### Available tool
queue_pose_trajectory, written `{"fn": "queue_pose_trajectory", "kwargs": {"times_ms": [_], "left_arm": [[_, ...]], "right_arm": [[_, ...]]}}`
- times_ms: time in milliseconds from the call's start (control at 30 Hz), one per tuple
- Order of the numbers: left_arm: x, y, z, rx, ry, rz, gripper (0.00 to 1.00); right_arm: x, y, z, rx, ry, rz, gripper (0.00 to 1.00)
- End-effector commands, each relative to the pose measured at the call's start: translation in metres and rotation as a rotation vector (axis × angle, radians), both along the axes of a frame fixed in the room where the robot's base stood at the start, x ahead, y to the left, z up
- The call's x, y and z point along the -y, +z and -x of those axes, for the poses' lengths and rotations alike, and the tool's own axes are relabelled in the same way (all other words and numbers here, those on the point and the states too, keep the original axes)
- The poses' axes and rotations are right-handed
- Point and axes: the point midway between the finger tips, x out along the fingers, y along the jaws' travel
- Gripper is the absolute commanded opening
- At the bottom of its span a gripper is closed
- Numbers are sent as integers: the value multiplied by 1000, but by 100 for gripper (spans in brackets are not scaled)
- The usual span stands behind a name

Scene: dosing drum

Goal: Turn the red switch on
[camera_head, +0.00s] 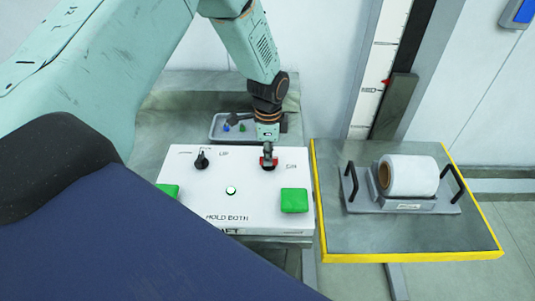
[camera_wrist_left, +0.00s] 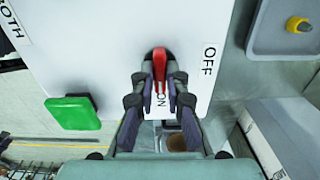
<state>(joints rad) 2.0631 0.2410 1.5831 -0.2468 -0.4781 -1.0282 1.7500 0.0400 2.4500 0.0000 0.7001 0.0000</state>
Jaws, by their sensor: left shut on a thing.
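The white control panel (camera_head: 222,214) stands ahead of me. The red switch (camera_wrist_left: 160,66) sits on it in a dark round base. In the left wrist view, OFF is printed to its right and ON below it, between my fingers. The red handle lies along the line toward ON. My left gripper (camera_wrist_left: 160,80) is shut on the red handle, one finger on each side. In the head view the left gripper (camera_head: 268,158) reaches down to the switch from above and partly hides it. My right gripper is in neither view.
A tray (camera_head: 218,137) with small parts stands behind. To the right, a yellow-edged platform (camera_head: 400,240) carries a white roll (camera_head: 412,175) on a handled holder.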

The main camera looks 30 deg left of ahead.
Motion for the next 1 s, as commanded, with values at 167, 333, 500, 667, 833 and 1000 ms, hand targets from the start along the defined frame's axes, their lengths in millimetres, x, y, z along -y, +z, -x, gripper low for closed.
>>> {"fn": "queue_pose_trajectory", "kwargs": {"times_ms": [167, 333, 500, 667, 833, 1000], "left_arm": [[1, -3, 4, -8, -3, 1, 0], [1, -3, 4, -10, -2, 1, 16], [1, -2, 3, -8, -2, 1, 31], [1, -2, 2, -4, -1, 0, 36], [0, -1, 1, -3, -1, 1, 36], [0, 13, 0, 1, -1, 1, 36]], "right_arm": [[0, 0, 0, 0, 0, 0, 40], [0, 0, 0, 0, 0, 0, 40], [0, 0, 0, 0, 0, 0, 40], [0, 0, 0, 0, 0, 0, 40], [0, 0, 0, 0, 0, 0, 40], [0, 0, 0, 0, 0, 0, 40]]}}
